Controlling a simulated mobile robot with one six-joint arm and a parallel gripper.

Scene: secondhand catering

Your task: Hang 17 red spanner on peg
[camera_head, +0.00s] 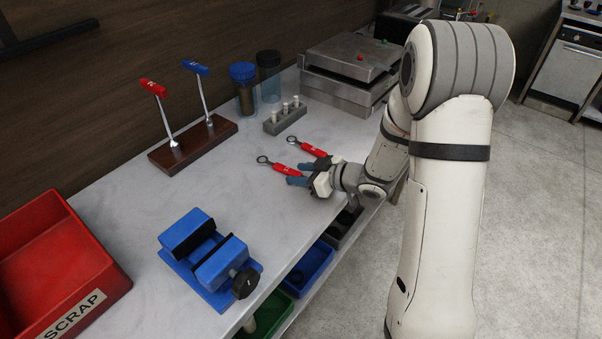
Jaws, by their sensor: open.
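Two red-handled spanners with dark ring ends lie on the grey bench top: a near spanner (284,168) and a far spanner (307,147). Their size marks are too small to read. My gripper (300,172) is open at the bench, its blue fingers on either side of the near spanner's handle end. The jaws hide part of that handle, and I cannot tell whether they touch it. A dark wooden base (190,151) holds two metal posts, one with a red top (153,88) and one with a blue top (195,67). No spanner hangs on either post.
A blue vise (207,250) stands at the front, beside a red scrap bin (60,265). Behind the spanners are a grey block with pale pegs (285,118), two lidded jars (245,88) and a metal appliance (350,62). Bench between base and spanners is clear.

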